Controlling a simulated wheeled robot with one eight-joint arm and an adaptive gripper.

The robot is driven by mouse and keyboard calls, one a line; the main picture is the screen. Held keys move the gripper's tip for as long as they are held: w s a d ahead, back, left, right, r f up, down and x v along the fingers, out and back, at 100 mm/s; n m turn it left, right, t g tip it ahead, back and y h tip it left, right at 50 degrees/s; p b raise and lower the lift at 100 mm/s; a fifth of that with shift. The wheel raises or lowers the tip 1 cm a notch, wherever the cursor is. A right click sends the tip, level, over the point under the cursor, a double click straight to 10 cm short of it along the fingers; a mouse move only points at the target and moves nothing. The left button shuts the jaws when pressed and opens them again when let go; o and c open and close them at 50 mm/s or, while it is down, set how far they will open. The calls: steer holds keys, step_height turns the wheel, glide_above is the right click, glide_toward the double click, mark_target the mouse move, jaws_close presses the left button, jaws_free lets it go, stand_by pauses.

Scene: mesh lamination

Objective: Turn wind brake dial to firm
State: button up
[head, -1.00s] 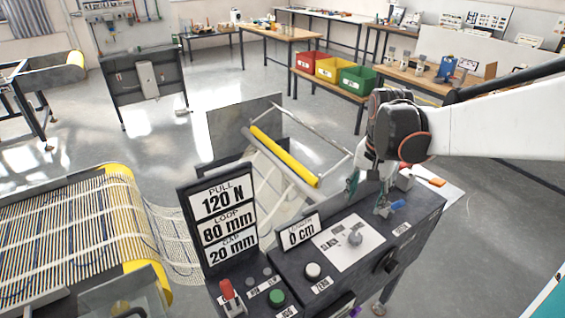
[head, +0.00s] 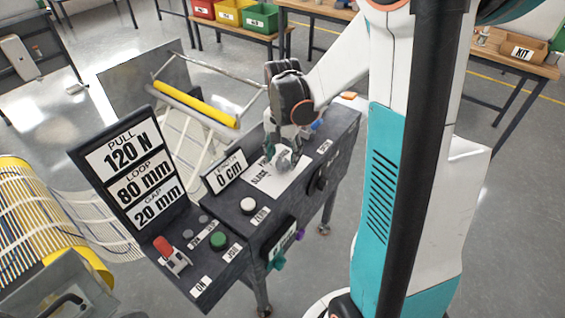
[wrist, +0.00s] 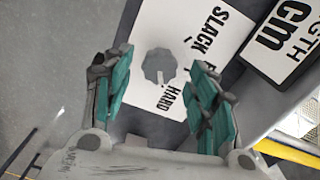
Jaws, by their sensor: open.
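The wind brake dial (wrist: 159,66) is a grey, many-sided knob on a white card (wrist: 150,28) in the wrist view. A pale mark on its lower side points toward the word HARD. SLACK is printed at upper right, and the middle label is partly hidden by a finger, with only an F showing. My gripper (wrist: 160,64) is open, with one teal-padded finger on each side of the dial and a gap between each finger and the knob. In the head view my gripper (head: 284,157) is low over the card and largely hides the dial.
The dark console (head: 240,262) carries a length display (head: 226,172), a white zero button (head: 248,206), a green button (head: 219,241) and a red switch (head: 163,246). A display board (head: 128,165) reads PULL 120 N, LOOP 80 mm, GAP 20 mm. A yellow roller (head: 195,105) lies behind.

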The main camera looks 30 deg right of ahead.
steer(key=shift+f, duration=0.8)
steer(key=shift+c, duration=0.3)
steer(key=c, duration=1)
steer(key=shift+n, duration=0.4)
steer(key=n, duration=0.4)
steer(key=shift+n, duration=0.4)
steer(key=n, duration=0.6)
